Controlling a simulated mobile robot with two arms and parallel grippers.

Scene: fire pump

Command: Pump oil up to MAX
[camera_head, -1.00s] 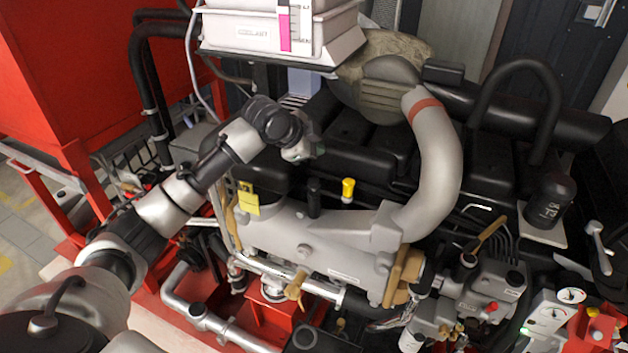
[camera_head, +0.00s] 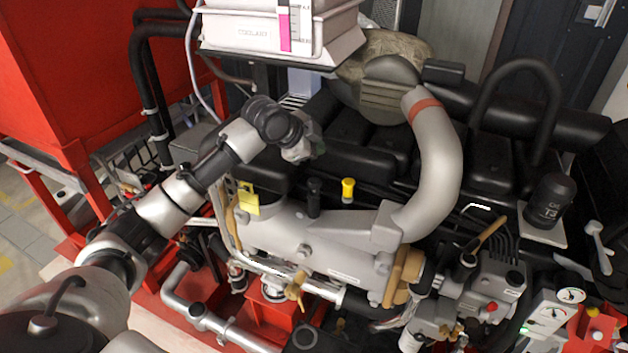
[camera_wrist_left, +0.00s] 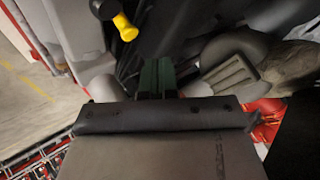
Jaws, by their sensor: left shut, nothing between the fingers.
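A white box with an upright level gauge (camera_head: 285,28) stands at the top of the head view. Pink fills most of the gauge's visible strip; its upper end is cut off, and its marks are too small to read. A yellow-capped knob (camera_head: 347,190) and a black-capped one (camera_head: 314,186) stand on the engine. The yellow knob also shows at the top of the left wrist view (camera_wrist_left: 125,27). My left gripper (camera_head: 312,150) is above and left of the yellow knob, apart from it. Its dark green fingers (camera_wrist_left: 157,78) are shut and empty. My right gripper is out of view.
A grey pipe (camera_head: 436,160) curves down right of the gripper. A brown-handled lever (camera_head: 487,234) and gauges (camera_head: 560,308) are at lower right. A red tank (camera_head: 80,80) fills the upper left.

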